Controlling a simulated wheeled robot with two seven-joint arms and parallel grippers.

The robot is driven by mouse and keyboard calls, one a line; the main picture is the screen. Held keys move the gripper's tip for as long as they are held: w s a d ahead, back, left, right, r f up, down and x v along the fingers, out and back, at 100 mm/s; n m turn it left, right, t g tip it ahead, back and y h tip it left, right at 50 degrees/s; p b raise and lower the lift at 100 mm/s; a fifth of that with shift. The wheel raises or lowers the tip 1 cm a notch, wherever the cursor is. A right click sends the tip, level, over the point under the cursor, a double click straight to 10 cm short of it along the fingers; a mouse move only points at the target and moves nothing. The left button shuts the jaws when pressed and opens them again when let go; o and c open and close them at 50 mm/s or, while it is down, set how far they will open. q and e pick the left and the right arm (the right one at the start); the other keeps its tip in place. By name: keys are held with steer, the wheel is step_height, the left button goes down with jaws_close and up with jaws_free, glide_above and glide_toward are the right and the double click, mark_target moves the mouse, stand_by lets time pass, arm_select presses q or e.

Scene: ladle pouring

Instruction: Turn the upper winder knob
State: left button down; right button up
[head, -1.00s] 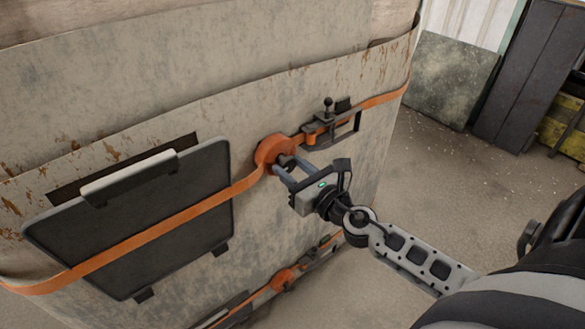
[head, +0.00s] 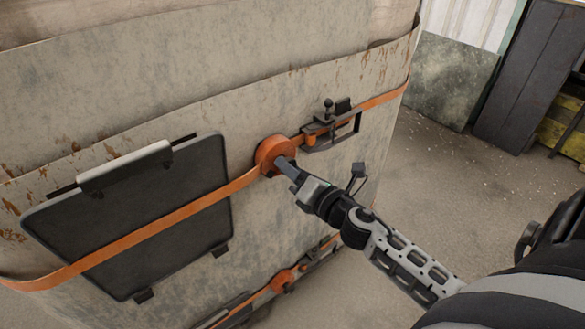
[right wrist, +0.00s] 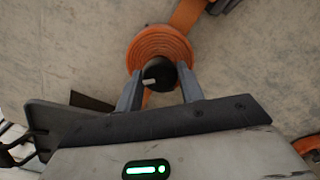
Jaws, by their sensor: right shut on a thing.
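The upper winder (head: 271,152) is a round orange coil of strap on the side of a large grey, worn block. Its black knob (right wrist: 158,73) shows at the coil's centre in the right wrist view, with a pale mark on it. My right gripper (head: 284,166) reaches the winder from the lower right in the head view. In the right wrist view its two fingers (right wrist: 159,90) stand on either side of the knob and are shut on it. In the head view the fingers hide the knob. My left gripper is not in view.
An orange strap (head: 150,230) runs from the winder across a dark panel (head: 130,245). A ratchet bracket (head: 332,130) sits right of the winder. A lower winder (head: 283,281) is below. Open floor (head: 420,190) lies to the right.

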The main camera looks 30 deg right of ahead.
arm_select(q)
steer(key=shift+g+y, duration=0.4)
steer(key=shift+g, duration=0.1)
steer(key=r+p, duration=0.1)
steer(key=p, duration=0.2)
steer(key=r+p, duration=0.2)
steer(key=p, duration=0.2)
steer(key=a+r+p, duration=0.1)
steer(key=p, duration=0.3)
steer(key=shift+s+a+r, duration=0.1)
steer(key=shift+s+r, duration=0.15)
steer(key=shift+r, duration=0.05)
arm_select(e)
steer(key=m, duration=2.4)
steer(key=shift+m, duration=0.4)
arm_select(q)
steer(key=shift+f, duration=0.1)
arm_select(e)
steer(key=o, duration=0.9)
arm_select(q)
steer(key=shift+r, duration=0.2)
arm_select(e)
steer(key=shift+o, duration=0.4)
